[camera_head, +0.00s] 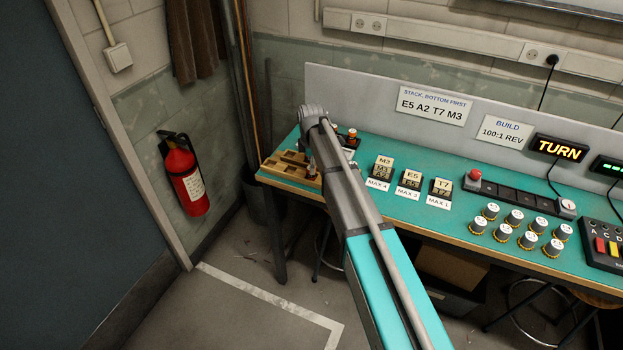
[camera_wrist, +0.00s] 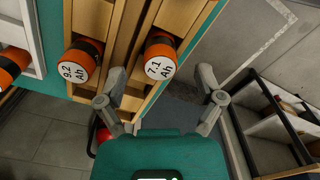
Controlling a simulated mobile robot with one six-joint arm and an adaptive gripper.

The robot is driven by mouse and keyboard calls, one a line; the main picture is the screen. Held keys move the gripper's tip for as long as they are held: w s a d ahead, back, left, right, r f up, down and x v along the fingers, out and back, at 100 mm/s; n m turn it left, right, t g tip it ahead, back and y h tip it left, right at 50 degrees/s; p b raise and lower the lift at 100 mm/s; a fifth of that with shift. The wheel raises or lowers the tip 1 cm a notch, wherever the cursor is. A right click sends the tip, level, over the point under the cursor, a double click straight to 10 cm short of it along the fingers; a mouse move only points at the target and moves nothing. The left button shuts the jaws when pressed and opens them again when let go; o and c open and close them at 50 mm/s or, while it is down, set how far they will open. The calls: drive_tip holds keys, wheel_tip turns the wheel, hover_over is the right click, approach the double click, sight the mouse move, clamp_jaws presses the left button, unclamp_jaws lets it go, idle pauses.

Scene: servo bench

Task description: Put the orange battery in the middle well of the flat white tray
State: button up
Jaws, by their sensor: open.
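The teal bench (camera_head: 460,222) carries labelled blocks (camera_head: 410,180), a red button (camera_head: 475,175) and several white-topped knobs (camera_head: 515,217) to the right. A grey panel (camera_head: 385,88) stands behind. A fire extinguisher (camera_head: 184,174) hangs left. A shelf (camera_wrist: 275,125) stands at the right in the wrist view.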

drive_tip(key=shift+f+b, duration=0.75)
drive_tip(key=shift+f, duration=0.35)
clamp_jaws()
drive_tip(key=shift+r, duration=0.2)
wheel_tip(320, 180, up, 3)
drive_tip(key=p, duration=0.3)
drive_tip(key=s+d+r+p, duration=0.3)
drive_tip(key=s+r+p, duration=0.6)
drive_tip(key=s, duration=0.4)
drive_tip(key=shift+s+d+r+p, duration=0.25)
drive_tip(key=shift+d+r+p, duration=0.1)
drive_tip(key=shift+p, duration=0.15)
drive_tip(key=shift+f, duration=0.1)
